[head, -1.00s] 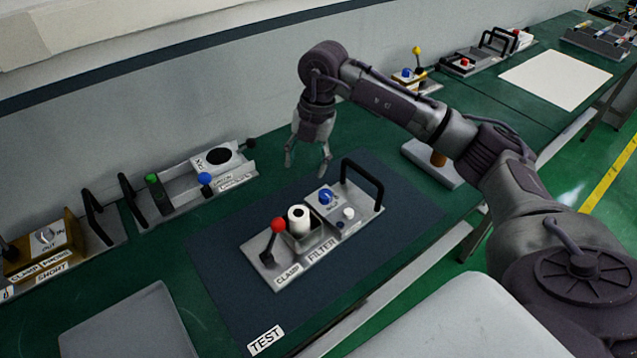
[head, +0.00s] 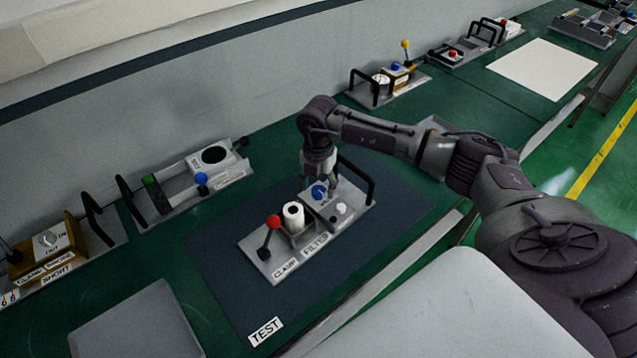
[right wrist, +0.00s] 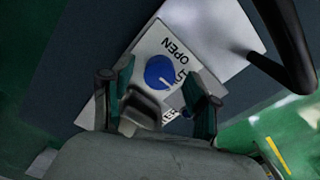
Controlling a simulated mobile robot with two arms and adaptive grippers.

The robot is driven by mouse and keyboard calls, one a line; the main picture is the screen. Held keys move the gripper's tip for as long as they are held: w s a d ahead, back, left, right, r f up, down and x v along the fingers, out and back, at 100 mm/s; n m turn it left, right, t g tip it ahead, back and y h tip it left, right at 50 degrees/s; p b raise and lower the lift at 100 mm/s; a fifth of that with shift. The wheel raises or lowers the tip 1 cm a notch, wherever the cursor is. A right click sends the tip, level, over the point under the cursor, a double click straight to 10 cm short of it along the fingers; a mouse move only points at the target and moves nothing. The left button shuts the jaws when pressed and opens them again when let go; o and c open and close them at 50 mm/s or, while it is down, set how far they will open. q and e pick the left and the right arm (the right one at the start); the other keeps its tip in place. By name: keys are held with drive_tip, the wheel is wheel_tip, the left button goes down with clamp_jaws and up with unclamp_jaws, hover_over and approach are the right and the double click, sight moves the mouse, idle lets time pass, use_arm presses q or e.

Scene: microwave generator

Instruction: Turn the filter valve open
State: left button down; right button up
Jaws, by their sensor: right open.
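The filter module (head: 262,262) is a light grey plate on the dark test mat, labelled CLAMP and FILTER. Its blue valve knob (head: 319,192) sits at the far right part of the plate. In the right wrist view the blue knob (right wrist: 160,72) lies on a white label with OPEN at one end; the other word is partly hidden. My right gripper (head: 322,190) is over the knob, pointing down. In the right wrist view its fingers (right wrist: 158,100) are apart on either side, with the knob just beyond and between them. Contact cannot be told. My left gripper is not in view.
A black handle (head: 357,180) stands on the module's right end, close to my right gripper. A red-knobbed lever (head: 273,222) and a white cylinder (head: 293,216) stand on its left part. Other modules line the wall. The mat (head: 225,290) is clear at the front left.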

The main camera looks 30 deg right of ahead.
drive_tip(key=shift+f, duration=0.45)
clamp_jaws()
